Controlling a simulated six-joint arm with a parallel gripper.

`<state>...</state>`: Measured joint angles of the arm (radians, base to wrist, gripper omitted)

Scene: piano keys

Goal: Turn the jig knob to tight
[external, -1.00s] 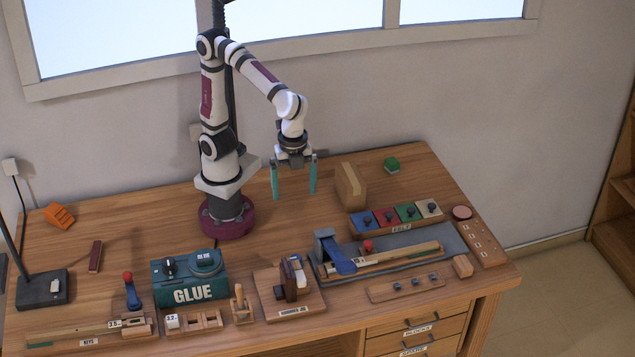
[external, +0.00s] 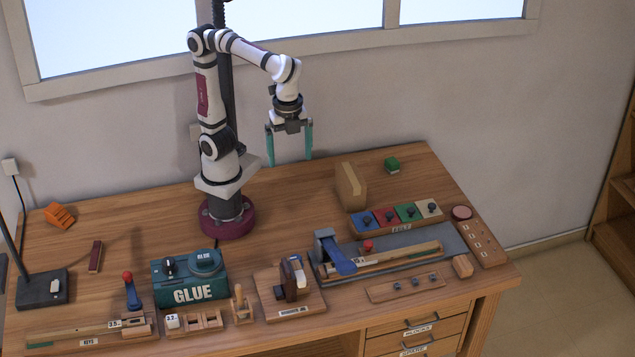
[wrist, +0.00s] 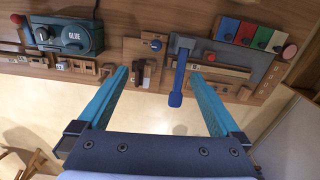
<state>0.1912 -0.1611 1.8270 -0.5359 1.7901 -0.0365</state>
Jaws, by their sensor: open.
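My gripper (external: 290,162) is open and empty, held high above the back part of the desk. In the wrist view its two teal fingers (wrist: 160,73) stand wide apart. A small wooden jig board (external: 310,308) with upright blocks sits near the front edge, right of the glue box. In the wrist view a round dark-blue and white knob (wrist: 154,44) shows on that board (wrist: 131,48); I take it for the jig knob. Its setting is too small to read. The gripper is well apart from it.
A teal glue box (external: 190,294) with dials stands left of the jig. Right of it is a grey fixture with a blue lever (external: 340,262) and a wooden stick.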

